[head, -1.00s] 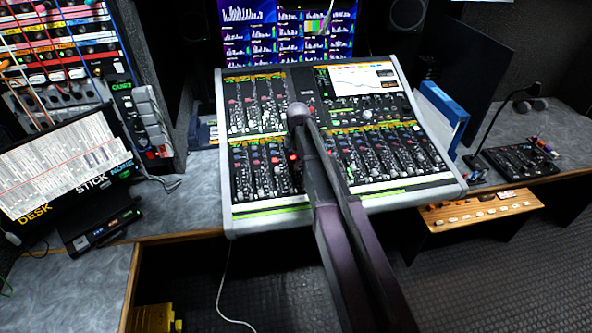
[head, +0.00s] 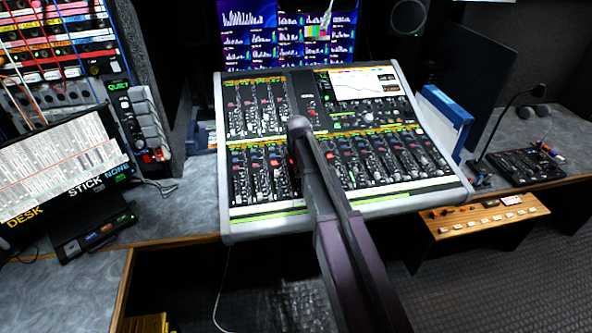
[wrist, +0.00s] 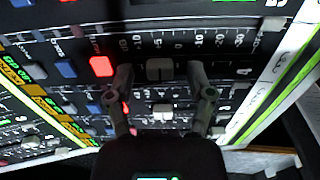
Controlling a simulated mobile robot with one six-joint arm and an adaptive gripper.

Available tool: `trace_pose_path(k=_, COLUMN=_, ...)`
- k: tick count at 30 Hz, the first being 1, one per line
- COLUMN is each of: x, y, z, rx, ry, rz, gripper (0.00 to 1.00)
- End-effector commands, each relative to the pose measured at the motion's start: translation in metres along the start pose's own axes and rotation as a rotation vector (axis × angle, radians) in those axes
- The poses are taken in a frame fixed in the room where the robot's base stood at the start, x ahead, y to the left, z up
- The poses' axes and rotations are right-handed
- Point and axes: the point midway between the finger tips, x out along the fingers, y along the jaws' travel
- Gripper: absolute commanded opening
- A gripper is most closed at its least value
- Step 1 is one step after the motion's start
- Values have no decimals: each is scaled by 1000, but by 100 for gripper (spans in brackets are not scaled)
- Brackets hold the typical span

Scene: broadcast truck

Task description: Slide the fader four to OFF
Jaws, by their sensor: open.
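The mixing console (head: 262,211) stands on the desk in the middle of the head view, with rows of faders and knobs. In the wrist view my gripper (wrist: 159,71) is open, one finger on each side of a grey fader cap (wrist: 160,67). Narrow gaps show between the cap and both fingers. The cap sits left of the 0 mark on its printed scale. A paler cap (wrist: 162,112) of another strip shows lower between the fingers. In the head view my arm hides my gripper and part of the strips.
A lit red button (wrist: 101,66) is just left of my gripper's left finger. Blue buttons (wrist: 66,69) lie further left. Monitors (head: 288,35) stand behind the console, a blue binder (head: 447,118) at its right. Open floor (head: 480,245) shows at lower right.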

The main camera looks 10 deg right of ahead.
Motion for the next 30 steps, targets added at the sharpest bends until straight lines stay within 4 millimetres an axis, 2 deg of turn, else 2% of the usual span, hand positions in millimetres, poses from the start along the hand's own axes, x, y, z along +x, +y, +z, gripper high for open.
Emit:
trace_pose_path(k=5, x=0, y=0, z=0, rx=0, ry=0, rz=0, gripper=69)
trace_pose_path(k=6, x=0, y=0, z=0, rx=0, ry=0, rz=0, gripper=63)
trace_pose_path(k=8, x=0, y=0, z=0, rx=0, ry=0, rz=0, gripper=45)
trace_pose_path(k=12, x=0, y=0, z=0, rx=0, ry=0, rz=0, gripper=3)
trace_pose_path(k=13, x=0, y=0, z=0, rx=0, ry=0, rz=0, gripper=0)
trace_pose_path(k=18, x=0, y=-1, z=0, rx=0, ry=0, rz=0, gripper=0)
trace_pose_path(k=22, x=0, y=-11, z=0, rx=0, ry=0, rz=0, gripper=0)
trace_pose_path(k=30, x=1, y=-65, z=-2, rx=-2, ry=1, rz=0, gripper=0)
